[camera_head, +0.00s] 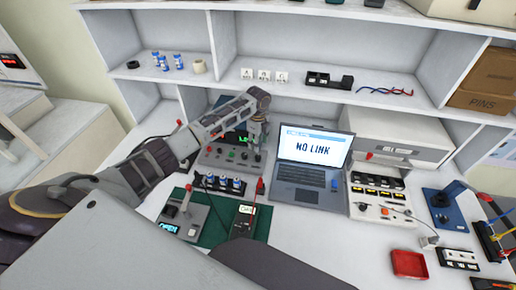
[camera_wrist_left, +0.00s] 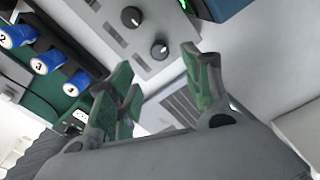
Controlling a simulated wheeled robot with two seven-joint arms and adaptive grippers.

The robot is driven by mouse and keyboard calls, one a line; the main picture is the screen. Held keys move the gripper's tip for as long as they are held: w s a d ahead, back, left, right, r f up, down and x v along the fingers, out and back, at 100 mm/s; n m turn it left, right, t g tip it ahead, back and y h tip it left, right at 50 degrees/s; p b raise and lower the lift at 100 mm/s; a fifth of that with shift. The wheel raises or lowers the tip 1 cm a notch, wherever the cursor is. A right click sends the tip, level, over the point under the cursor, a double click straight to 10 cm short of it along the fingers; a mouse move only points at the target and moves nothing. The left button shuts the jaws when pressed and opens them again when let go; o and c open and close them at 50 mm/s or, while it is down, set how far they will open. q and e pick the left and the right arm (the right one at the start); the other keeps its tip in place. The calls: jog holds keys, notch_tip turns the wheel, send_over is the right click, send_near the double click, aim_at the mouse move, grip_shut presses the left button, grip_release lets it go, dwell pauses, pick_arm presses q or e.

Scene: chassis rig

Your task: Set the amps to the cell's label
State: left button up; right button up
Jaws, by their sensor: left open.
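The grey power supply (camera_head: 216,157) stands at the back of the bench, its green-lit display partly hidden behind my left arm. My left gripper (camera_head: 256,153) is over its right side, open and empty. In the left wrist view, the green-padded fingers of my left gripper (camera_wrist_left: 158,88) are spread apart. Two black knobs, an upper one (camera_wrist_left: 131,17) and a lower one (camera_wrist_left: 159,50), sit on the panel beyond the fingertips, apart from them. Blue numbered cells (camera_wrist_left: 47,61) stand in a black rack (camera_head: 217,192) in front of the supply; their label values are too small to read.
An open laptop (camera_head: 297,194) reading "NO LINK" stands right of the supply. A green mat (camera_head: 215,230) holds a grey device with a lit screen (camera_head: 182,217) and a meter with a red lead (camera_head: 243,220). A red tray (camera_head: 408,264) lies at the front right.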

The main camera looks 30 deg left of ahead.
pick_arm(q)
jog(key=shift+r, duration=1.35)
jog(key=shift+s+f, duration=0.1)
